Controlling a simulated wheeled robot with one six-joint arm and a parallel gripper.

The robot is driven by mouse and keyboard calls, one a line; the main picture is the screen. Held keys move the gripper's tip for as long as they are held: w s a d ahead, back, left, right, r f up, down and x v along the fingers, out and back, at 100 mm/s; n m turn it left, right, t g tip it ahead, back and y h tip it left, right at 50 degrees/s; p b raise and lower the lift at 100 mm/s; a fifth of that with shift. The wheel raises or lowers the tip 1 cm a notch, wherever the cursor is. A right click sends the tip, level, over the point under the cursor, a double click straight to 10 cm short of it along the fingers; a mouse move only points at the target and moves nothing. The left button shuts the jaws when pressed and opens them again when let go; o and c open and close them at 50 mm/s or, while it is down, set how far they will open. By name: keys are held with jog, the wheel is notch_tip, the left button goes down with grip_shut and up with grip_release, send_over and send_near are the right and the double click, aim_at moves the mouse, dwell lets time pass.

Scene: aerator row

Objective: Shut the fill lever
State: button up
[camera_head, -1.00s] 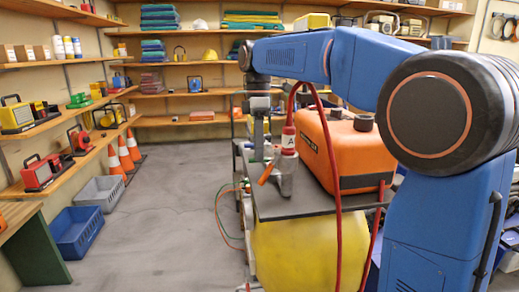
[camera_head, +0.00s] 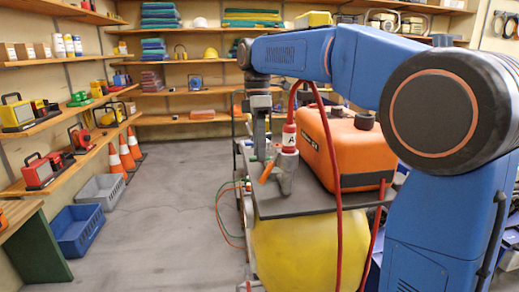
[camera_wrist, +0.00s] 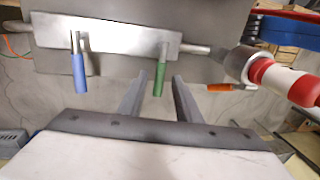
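In the wrist view a pale metal manifold (camera_wrist: 110,35) carries a blue lever (camera_wrist: 79,72) and a green lever (camera_wrist: 159,78), both pointing down the picture. An orange lever (camera_wrist: 228,87) lies sideways by the grey coupling (camera_wrist: 242,64); it also shows in the head view (camera_head: 266,172). No lever is visibly marked as fill. My gripper (camera_wrist: 158,88) is open and empty, its fingers reaching toward the manifold on either side of the green lever's end. I cannot tell whether they touch it.
A red hose end (camera_head: 289,135) labelled A rises from the coupling, and its hose hangs in front of the bench. An orange machine (camera_head: 345,150) and a yellow tank (camera_head: 300,250) stand close to the right. Open floor (camera_head: 175,210) lies left; shelves line the walls.

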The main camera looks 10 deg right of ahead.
notch_tip(320, 180, up, 12)
jog(key=w, duration=0.2)
jog(key=shift+w+f, duration=0.15)
dwell(0.4)
